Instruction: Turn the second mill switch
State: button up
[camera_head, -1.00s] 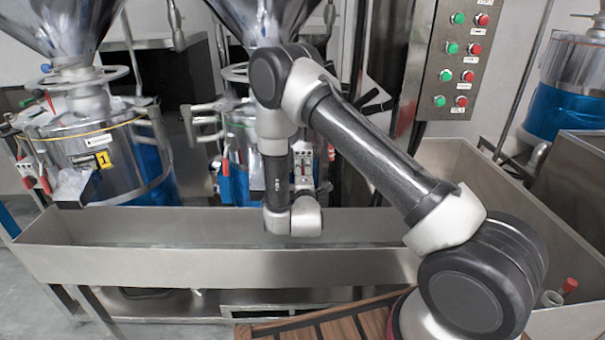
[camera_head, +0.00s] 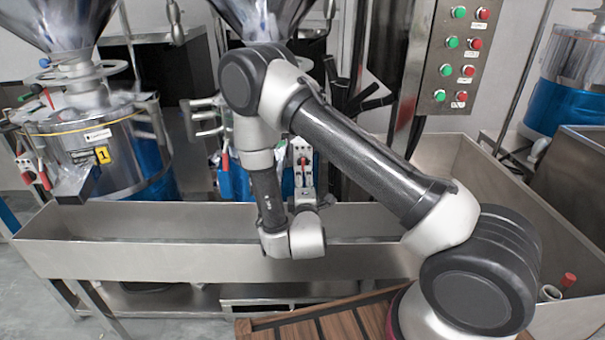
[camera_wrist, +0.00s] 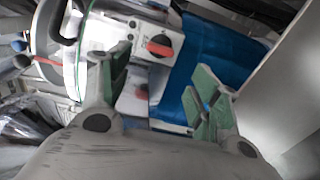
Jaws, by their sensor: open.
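The second mill (camera_head: 232,180) stands behind the trough and is partly hidden by my arm in the head view. Its pale switch box (camera_head: 302,157) shows just right of my forearm, with a small red part on it. In the wrist view, a red rotary switch (camera_wrist: 159,47) sits on a pale plate, beyond the gap between my fingers. Another reddish knob (camera_wrist: 142,91) is lower and partly seen. My gripper (camera_wrist: 160,86) is open and empty, its green-padded fingers apart on either side. It appears short of the switch; the exact distance cannot be told.
A steel trough (camera_head: 130,262) runs in front of the mills. The mill marked 1 (camera_head: 85,150) stands left. A control panel (camera_head: 455,60) with green and red buttons is at right. Blue mill body (camera_wrist: 222,50) lies beside the switch in the wrist view.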

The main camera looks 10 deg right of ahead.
jog(key=shift+s+a, duration=0.15)
jog(key=shift+s, duration=0.75)
jog(key=shift+s+a, duration=0.15)
jog(key=shift+s, duration=0.7)
jog(key=w+d+r+m+g+y, duration=0.1)
jog(key=w+r+m+g+y, duration=0.2)
jog(key=w+r+m+g, duration=0.35)
jog(key=s+d+r+m+g+y, duration=0.1)
jog(key=s+d+r+m, duration=0.15)
jog(key=r, duration=0.35)
jog(key=s+d+r+m+y, duration=0.1)
jog(key=s+r, duration=0.2)
jog(key=r, duration=0.2)
jog(key=s+d+r+m+g, duration=0.2)
jog(key=s+d+r, duration=0.1)
jog(key=s, duration=0.6)
jog(key=s+d+r+m+g+h, duration=0.1)
jog(key=s+d+r+m+g, duration=0.1)
jog(key=s+d, duration=0.4)
jog(key=s+d+r+m+g, duration=0.2)
jog(key=s+d+r, duration=0.2)
jog(key=s, duration=1)
jog(key=shift+s+d+r+h, duration=0.15)
jog(key=shift+s+r+h, duration=0.15)
jog(key=shift+r, duration=0.3)
jog(key=shift+w, duration=0.1)
